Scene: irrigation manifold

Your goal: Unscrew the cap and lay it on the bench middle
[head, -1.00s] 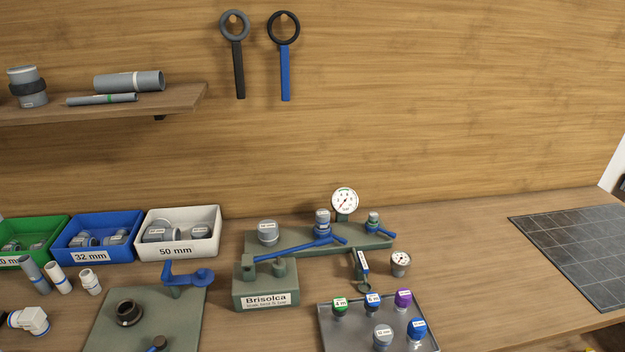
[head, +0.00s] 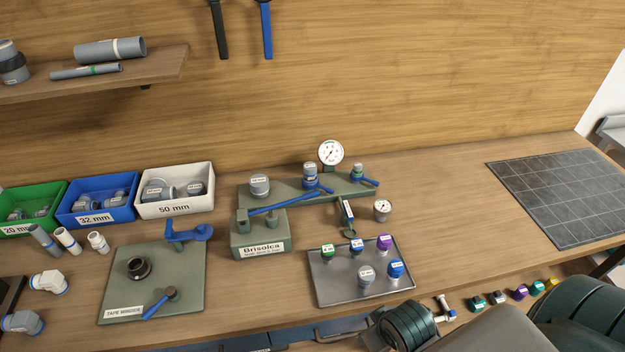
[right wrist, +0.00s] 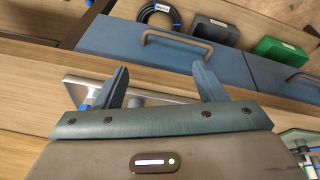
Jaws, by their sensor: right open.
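A grey cap (head: 260,186) with a white label stands upright at the left end of the green manifold base (head: 345,188) at the back of the bench. The wooden bench (head: 450,215) is bare right of the manifold. My right gripper (right wrist: 160,68) is open and empty in the right wrist view, with its two fingers apart in front of the bench edge and drawer fronts. In the head view my right arm is at the lower right, well short of the manifold, and its fingers do not show clearly. My left gripper is not in view.
A grey tray (head: 325,290) with several coloured caps stands in front of the manifold. The Brisolca block (head: 262,243) with a blue-handled tool is left of it. A green tape winder board (head: 190,285) lies left. A dark gridded mat (head: 555,195) lies right.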

